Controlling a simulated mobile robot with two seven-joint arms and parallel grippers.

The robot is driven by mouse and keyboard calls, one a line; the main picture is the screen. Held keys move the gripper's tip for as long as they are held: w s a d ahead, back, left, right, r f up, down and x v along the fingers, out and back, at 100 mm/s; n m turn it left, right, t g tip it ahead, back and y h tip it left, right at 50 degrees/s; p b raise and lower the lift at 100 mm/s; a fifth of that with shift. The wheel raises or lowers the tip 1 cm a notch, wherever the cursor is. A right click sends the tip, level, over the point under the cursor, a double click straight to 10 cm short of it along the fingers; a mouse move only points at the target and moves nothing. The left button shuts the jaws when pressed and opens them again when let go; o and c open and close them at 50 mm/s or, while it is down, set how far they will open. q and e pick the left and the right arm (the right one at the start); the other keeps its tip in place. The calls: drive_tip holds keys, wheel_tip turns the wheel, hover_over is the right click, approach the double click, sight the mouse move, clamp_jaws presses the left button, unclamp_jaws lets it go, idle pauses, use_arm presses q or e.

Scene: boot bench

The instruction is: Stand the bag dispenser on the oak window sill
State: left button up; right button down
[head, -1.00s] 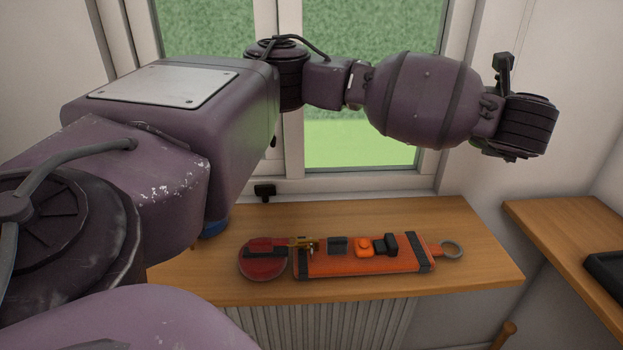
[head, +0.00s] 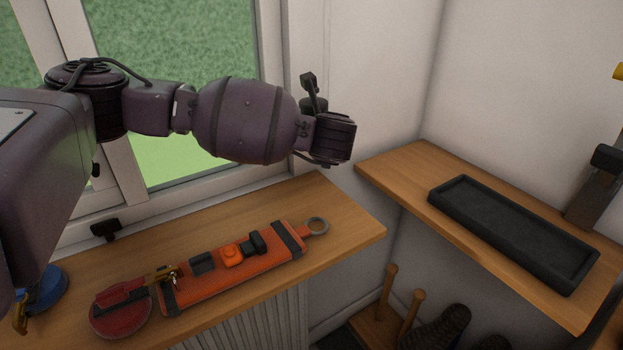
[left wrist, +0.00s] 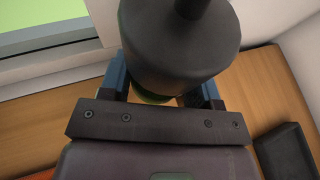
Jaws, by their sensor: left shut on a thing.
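My left gripper (left wrist: 162,85) is shut on a dark grey rounded thing with a narrow neck, which looks like the bag dispenser (left wrist: 180,45). Its blue-padded fingers are on either side of it, and a green rim shows at its lower edge. In the head view my left wrist hangs in front of the window corner, and the fingers are hidden. A dark part (head: 309,88) shows just above and behind the wrist. The oak window sill (head: 345,215) lies below, its right end bare. My right gripper is out of view.
An orange strap-like holder (head: 235,270) with a metal ring and a round red case (head: 122,308) lie along the sill. A blue round thing (head: 40,290) is at its left. A black tray (head: 510,230) sits on the separate oak shelf (head: 400,165) at right. Boots stand below.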

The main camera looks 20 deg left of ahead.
sight(314, 193)
use_arm(q)
wheel_tip(314, 193, down, 12)
drive_tip(key=shift+r+b, duration=0.1)
drive_tip(key=shift+b, duration=0.4)
drive_tip(key=o, duration=0.9)
drive_tip(key=shift+c, duration=0.2)
drive_tip(key=shift+o, duration=0.7)
drive_tip(key=shift+r, duration=0.1)
drive_tip(key=p+v, duration=0.1)
drive_tip(key=v, duration=1.1)
